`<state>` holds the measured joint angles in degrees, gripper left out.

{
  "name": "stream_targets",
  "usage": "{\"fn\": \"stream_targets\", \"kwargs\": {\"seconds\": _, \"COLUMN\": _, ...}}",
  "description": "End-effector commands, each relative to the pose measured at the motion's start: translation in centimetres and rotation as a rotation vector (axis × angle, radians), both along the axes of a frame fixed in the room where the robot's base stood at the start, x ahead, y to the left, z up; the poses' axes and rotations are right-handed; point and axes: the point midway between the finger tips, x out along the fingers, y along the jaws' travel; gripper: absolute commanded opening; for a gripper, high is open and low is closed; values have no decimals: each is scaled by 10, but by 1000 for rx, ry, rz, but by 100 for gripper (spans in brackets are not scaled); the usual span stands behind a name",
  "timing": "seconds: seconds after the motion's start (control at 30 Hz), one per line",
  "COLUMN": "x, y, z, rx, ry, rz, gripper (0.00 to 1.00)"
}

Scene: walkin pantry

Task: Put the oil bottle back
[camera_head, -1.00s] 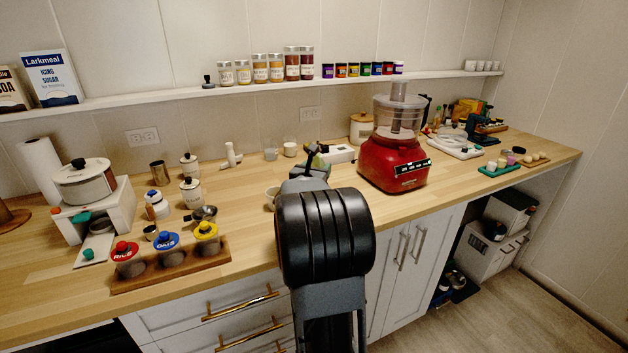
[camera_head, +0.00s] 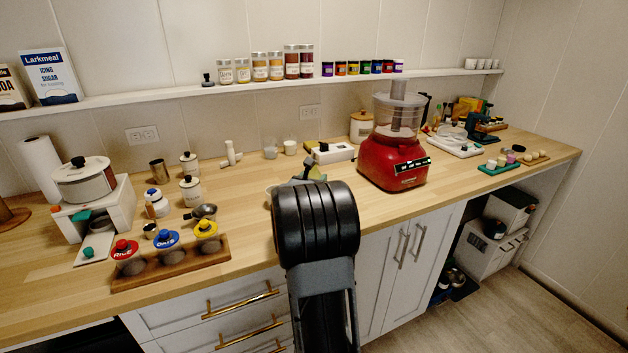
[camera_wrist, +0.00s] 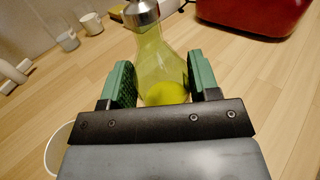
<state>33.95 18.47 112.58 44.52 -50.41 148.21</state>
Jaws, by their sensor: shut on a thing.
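The oil bottle (camera_wrist: 158,55) is clear glass with yellow-green oil and a silver neck. In the wrist view it stands between the two green finger pads of my gripper (camera_wrist: 163,82), which is shut on it. Its top is cut off by the picture edge. Whether its base touches the counter I cannot tell. In the head view my own arm hides most of the gripper and bottle; only a small greenish part shows above the arm.
The red food processor (camera_head: 393,162) stands right of my gripper, with a white box (camera_head: 333,153) behind. A pale bowl (camera_wrist: 55,150) is close on the left. Two cups (camera_wrist: 68,40) stand farther back. A jar rack (camera_head: 172,265) is at front left. Bare wood (camera_head: 245,185) lies left.

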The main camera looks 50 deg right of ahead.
Motion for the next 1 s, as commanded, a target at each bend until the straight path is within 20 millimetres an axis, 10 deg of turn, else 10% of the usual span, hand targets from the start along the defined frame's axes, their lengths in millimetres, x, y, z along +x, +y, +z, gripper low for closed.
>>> {"fn": "stream_targets", "kwargs": {"seconds": 0.13, "x": 0, "y": 0, "z": -3, "rx": -1, "ry": -2, "rz": 0, "gripper": 22}}
{"fn": "stream_targets", "kwargs": {"seconds": 0.17, "x": 0, "y": 0, "z": -2, "rx": 0, "ry": 0, "rz": 1, "gripper": 59}}
{"fn": "stream_targets", "kwargs": {"seconds": 0.4, "x": 0, "y": 0, "z": -2, "rx": 0, "ry": 0, "rz": 0, "gripper": 81}}
{"fn": "stream_targets", "kwargs": {"seconds": 0.77, "x": 0, "y": 0, "z": 4, "rx": 0, "ry": 1, "rz": -1, "gripper": 81}}
{"fn": "stream_targets", "kwargs": {"seconds": 1.0, "x": -17, "y": 41, "z": 0, "rx": -1, "ry": -1, "rz": 3, "gripper": 81}}
